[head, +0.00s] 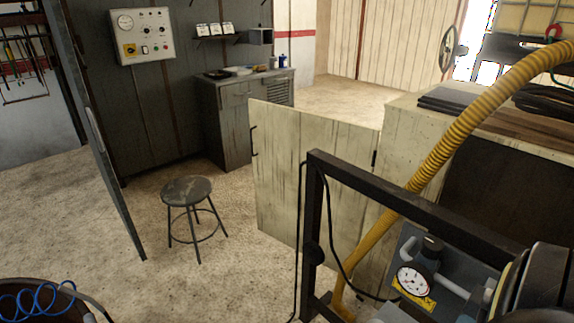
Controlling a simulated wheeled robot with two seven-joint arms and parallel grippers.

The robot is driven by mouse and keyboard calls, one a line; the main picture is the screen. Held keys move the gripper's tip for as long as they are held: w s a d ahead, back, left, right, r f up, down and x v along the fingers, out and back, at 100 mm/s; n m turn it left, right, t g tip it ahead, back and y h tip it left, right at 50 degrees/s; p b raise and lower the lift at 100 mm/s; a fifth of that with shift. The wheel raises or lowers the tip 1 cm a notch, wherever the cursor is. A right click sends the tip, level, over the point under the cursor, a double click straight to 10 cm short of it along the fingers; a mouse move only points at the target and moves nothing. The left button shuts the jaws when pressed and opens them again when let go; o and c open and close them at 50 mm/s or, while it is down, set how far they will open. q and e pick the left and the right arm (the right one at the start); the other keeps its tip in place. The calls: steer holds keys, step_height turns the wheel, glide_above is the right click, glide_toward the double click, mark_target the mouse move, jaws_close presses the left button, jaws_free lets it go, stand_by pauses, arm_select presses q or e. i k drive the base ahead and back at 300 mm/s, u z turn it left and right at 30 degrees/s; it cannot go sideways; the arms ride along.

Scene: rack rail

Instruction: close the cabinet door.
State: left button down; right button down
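The cabinet door (290,170) is a pale, worn wooden panel in the middle of the head view. It stands open, swung out to the left from the pale cabinet (400,125) at the right. A dark hinge (375,158) shows at its right edge. A small dark handle (254,141) is on its far left edge. The door's lower right part is hidden behind a dark metal frame. Neither of my grippers is in view, so nothing of mine is seen touching the door.
The dark metal frame (313,220), with a gauge unit (413,281) and a yellow ribbed hose (440,150), stands in front of the cabinet. A stool (187,190) stands left of the door on open floor. A grey workbench (235,120) is behind. A bucket (40,300) is at lower left.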

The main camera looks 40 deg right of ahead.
mark_target(281, 138)
steer(key=z, duration=0.65)
steer(key=i, duration=2.3)
steer(key=u, duration=0.8)
steer(key=i, duration=0.4)
steer(key=z, duration=1.4)
steer(key=i, duration=0.5)
steer(key=u, duration=0.05)
